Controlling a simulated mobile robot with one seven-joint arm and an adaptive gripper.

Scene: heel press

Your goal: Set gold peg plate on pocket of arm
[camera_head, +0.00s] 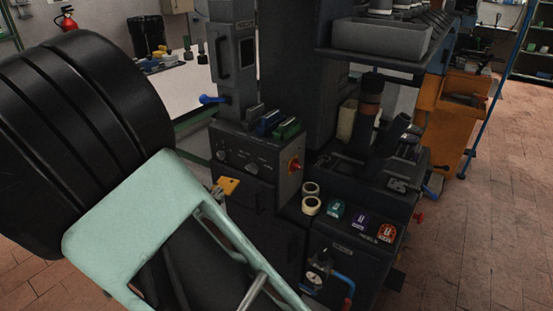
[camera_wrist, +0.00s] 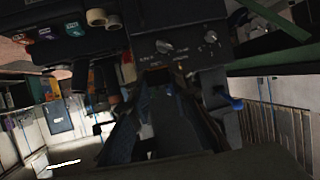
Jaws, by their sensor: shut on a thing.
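The gold peg plate (camera_head: 228,185) shows in the head view as a small yellow plate with a dark hole, in front of the dark machine's knob panel. My gripper (camera_wrist: 158,78) is shut on it in the wrist view, where only a dim brownish edge of the plate shows between the fingertips. In the head view my own mint-green and black arm hides most of the gripper. A dark tilted arm-like part (camera_head: 388,136) stands on the press at the right. I cannot make out the pocket, nor tell whether the plate touches the machine.
The knob panel (camera_head: 240,155) carries a red switch (camera_head: 294,163) and blue and green blocks on top. Two cream rolls (camera_head: 311,204) and coloured labelled buttons (camera_head: 360,219) sit on the lower front. A grey tray (camera_head: 382,40) overhangs the press. Open brick floor (camera_head: 480,230) lies right.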

